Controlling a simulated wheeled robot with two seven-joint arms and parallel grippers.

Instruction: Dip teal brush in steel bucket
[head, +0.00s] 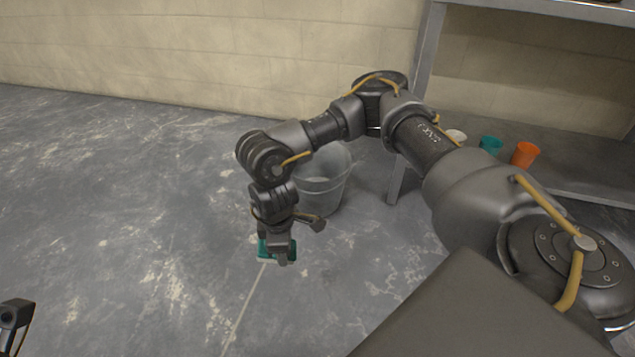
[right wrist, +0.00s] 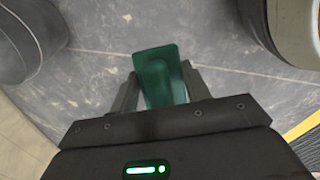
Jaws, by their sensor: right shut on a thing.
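The teal brush (head: 264,250) is held by my right gripper (head: 277,257) in the head view, low in front of the steel bucket. It also shows in the right wrist view as a teal block (right wrist: 160,77) between the two fingers of my right gripper (right wrist: 165,90), which is shut on it. The steel bucket (head: 325,188) stands on the floor behind my right arm, and the arm hides part of its rim. The inside of the bucket is mostly hidden. My left gripper is not clearly in view; only a small dark part of my left arm shows at the lower left edge.
A grey metal shelf (head: 420,60) stands at the right, its leg close to the bucket. A white cup (head: 456,136), a teal cup (head: 490,144) and an orange cup (head: 525,154) stand on its lower level. The floor (head: 120,200) at the left is clear.

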